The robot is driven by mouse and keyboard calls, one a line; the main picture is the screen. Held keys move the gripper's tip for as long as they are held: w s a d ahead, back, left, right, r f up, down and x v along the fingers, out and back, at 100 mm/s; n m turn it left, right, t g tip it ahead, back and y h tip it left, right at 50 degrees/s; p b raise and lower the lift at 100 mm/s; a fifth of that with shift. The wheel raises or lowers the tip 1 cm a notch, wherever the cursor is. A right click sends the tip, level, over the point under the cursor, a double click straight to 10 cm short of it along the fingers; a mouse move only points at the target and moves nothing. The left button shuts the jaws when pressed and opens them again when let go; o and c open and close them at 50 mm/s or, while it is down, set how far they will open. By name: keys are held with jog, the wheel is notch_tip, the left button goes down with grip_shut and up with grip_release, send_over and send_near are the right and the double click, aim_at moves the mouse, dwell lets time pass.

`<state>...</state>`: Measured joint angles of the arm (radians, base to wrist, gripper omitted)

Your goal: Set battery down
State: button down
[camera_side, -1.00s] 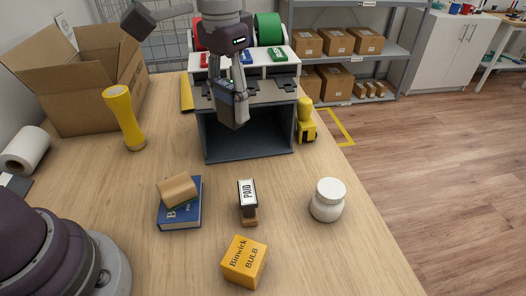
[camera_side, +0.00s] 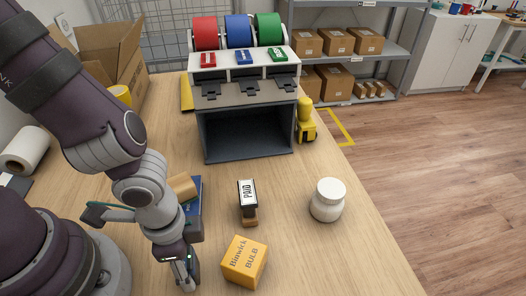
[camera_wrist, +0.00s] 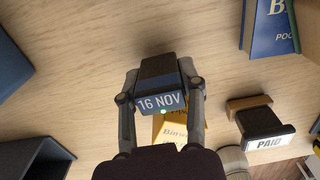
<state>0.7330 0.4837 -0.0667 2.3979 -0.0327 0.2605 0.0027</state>
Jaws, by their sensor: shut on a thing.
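My gripper (camera_side: 186,277) is at the lower left of the side view, fingers pointing down, left of the yellow bulb box (camera_side: 244,262). In the wrist view my gripper (camera_wrist: 162,100) is shut on the battery (camera_wrist: 158,70), a dark block with a blue face lettered "16 NOV". Both fingers press on its sides. In the side view the battery is mostly covered by my gripper. Bare wooden table (camera_wrist: 90,60) shows around it in the wrist view. Whether the battery touches the table is hard to tell.
A PAID stamp (camera_side: 247,198), a blue book (camera_side: 195,222) and a white jar (camera_side: 327,200) stand nearby. The wrist view shows a dark blue object (camera_wrist: 12,65) at left and a dark open-looking container (camera_wrist: 35,155) below it. An open-fronted cabinet (camera_side: 200,135) stands behind.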

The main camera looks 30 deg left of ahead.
jog(key=shift+f, duration=0.55)
jog(key=shift+f, duration=0.1)
jog(key=c, duration=0.7)
grip_release()
jog(key=shift+o, duration=0.2)
notch_tip(320, 180, up, 12)
jog(key=shift+f, duration=0.1)
jog(key=w+a+r+n+t, duration=0.2)
jog(key=w+a+r+n, duration=0.1)
jog(key=a, duration=0.3)
jog(key=shift+w+r+n+t+h, duration=0.3)
jog(key=shift+r+n+h, duration=0.1)
jog(key=shift+r+n, duration=0.35)
jog(key=a+r+n+t, duration=0.1)
jog(key=a, duration=0.1)
jog(key=a+r+n+t, duration=0.1)
jog(key=a+n, duration=0.1)
jog(key=a+r+n+t, duration=0.1)
jog(key=a, duration=0.1)
jog(key=shift+w+a+r+n+y, duration=0.1)
jog(key=shift+a+r+n+y, duration=0.15)
jog(key=shift+a+y, duration=0.15)
jog(key=shift+c, duration=0.9)
